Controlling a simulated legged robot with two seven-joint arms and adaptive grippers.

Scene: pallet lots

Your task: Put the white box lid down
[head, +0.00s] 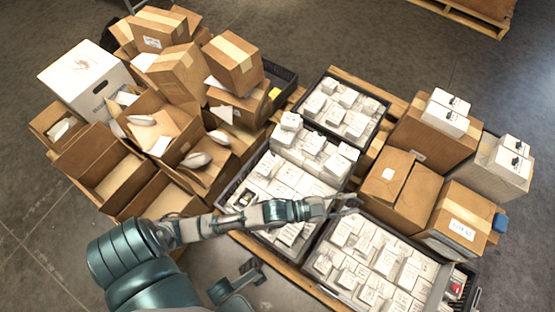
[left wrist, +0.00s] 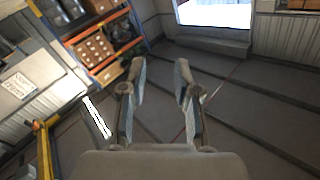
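A white box (head: 85,80) with a dark hand hole stands at the upper left of the head view, among brown cartons. I cannot tell whether its white top face is a separate lid, and no loose lid can be made out. My left gripper (head: 350,203) is at the end of the arm reaching right, above the trays of small white boxes and well apart from the white box. In the left wrist view, its two fingers (left wrist: 161,75) are spread with nothing between them.
Open brown cartons (head: 115,165) crowd the left pallet. Dark trays (head: 312,262) full of small white boxes fill the middle. Closed cartons (head: 400,190) stand to the right. Bare floor surrounds the pallets. The left wrist view shows orange shelving (left wrist: 103,72) and open floor.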

